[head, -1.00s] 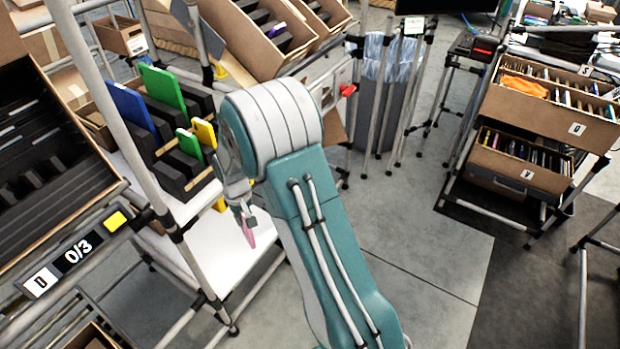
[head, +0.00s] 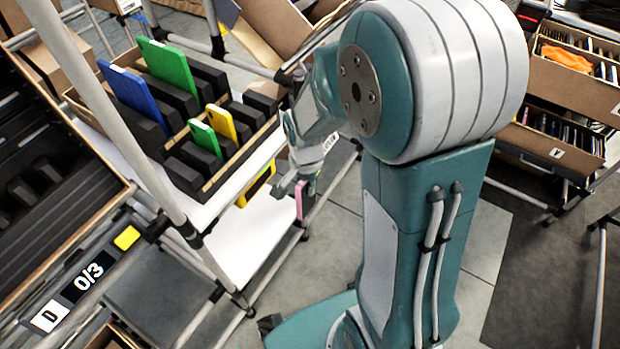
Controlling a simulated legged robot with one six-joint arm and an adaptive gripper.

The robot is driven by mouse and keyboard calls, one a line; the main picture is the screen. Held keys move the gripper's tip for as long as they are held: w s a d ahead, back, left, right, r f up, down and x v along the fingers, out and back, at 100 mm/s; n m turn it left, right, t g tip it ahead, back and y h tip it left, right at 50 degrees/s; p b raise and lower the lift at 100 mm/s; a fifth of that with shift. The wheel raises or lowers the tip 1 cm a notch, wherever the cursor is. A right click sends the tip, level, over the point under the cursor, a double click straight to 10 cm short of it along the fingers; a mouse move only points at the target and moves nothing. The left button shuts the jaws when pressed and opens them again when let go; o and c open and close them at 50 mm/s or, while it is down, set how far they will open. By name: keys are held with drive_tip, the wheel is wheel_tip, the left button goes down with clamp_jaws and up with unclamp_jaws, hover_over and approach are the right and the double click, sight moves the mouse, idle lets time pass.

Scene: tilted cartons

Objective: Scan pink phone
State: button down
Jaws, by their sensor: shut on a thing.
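My gripper (head: 300,184) is shut on the pink phone (head: 299,201). The phone hangs upright and edge-on below the fingers, with its lower part showing. It is in the air in front of the white lower shelf (head: 255,235). A yellow device with a dark face (head: 257,185) is just left of the gripper, under the upper shelf; it may be a scanner, but I cannot tell for sure. My arm covers much of the middle and right of the view.
A carton (head: 213,184) on the upper shelf holds blue, green and yellow devices in black foam slots. A grey post (head: 110,120) crosses the left side. A label rail (head: 85,280) reads "D 0/3". Cartons (head: 570,85) stand at the right. Grey floor shows between.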

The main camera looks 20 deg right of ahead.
drive_tip(key=shift+w+a+f, duration=0.35)
drive_tip(key=shift+w+f, duration=0.2)
drive_tip(key=shift+f, duration=0.2)
drive_tip(key=shift+w+a+f, duration=0.35)
drive_tip(key=shift+w+f, duration=0.15)
drive_tip(key=shift+f, duration=0.2)
drive_tip(key=shift+w+a+f, duration=0.35)
drive_tip(key=shift+w+f, duration=0.2)
drive_tip(key=shift+f, duration=0.2)
